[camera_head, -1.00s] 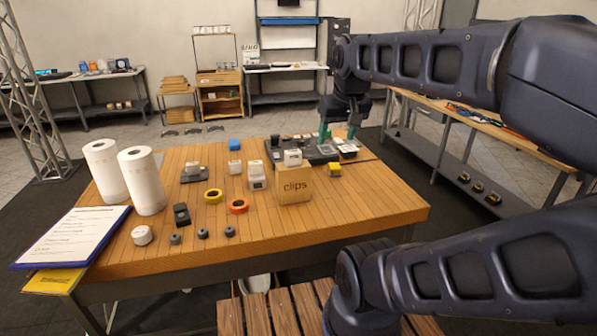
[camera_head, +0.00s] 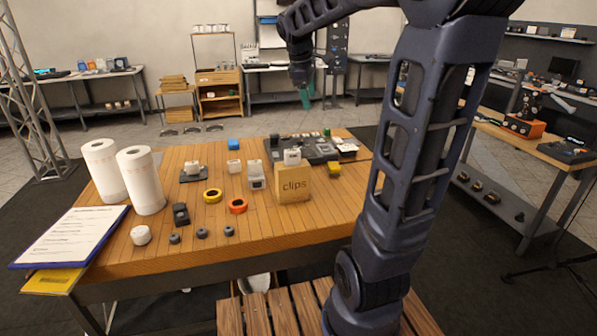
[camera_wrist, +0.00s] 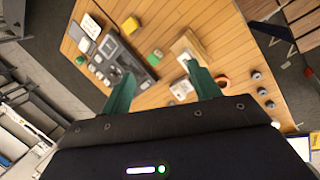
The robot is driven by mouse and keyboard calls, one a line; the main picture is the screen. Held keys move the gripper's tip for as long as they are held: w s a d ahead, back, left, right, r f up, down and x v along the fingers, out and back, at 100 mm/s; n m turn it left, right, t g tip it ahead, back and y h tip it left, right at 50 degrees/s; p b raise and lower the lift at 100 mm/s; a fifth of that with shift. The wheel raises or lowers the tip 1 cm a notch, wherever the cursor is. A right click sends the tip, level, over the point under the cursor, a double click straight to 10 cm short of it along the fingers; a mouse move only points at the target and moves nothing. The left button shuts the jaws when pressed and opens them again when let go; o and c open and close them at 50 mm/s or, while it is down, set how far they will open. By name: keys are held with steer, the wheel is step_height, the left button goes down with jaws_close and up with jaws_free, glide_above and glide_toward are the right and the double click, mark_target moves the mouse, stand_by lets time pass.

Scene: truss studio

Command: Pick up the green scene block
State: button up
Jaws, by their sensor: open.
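A small green block (camera_head: 327,132) shows at the far edge of the dark tray (camera_head: 348,157) on the wooden table. A small green block (camera_wrist: 157,53) also shows in the wrist view, beside the tray (camera_wrist: 117,50) and between the directions of my two fingers. My gripper (camera_head: 306,98) hangs well above and beyond the far side of the table in the head view. In the wrist view my gripper (camera_wrist: 161,70) has its two green fingers wide apart with nothing between them.
A clips box (camera_head: 293,184) and a yellow block (camera_head: 334,168) stand near the tray. White blocks, tape rolls (camera_head: 238,206), paper rolls (camera_head: 141,180) and a clipboard (camera_head: 70,236) occupy the table's left and middle. The table's front right is clear.

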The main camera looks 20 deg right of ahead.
steer(key=w+a+f+n+g+h, duration=0.15)
steer(key=w+n, duration=0.25)
steer(key=w, duration=0.4)
steer(key=w+f+n, duration=0.3)
steer(key=w+n, duration=0.1)
steer(key=w, duration=0.4)
steer(key=shift+m, duration=0.3)
steer(key=d+f, duration=0.1)
steer(key=f, duration=0.9)
steer(key=d+f, duration=0.1)
steer(key=f, duration=1)
steer(key=d+f, duration=0.1)
steer(key=f, duration=0.9)
steer(key=shift+w+d+f, duration=0.2)
steer(key=shift+f, duration=0.05)
steer(key=c, duration=1.1)
steer(key=shift+r, duration=0.1)
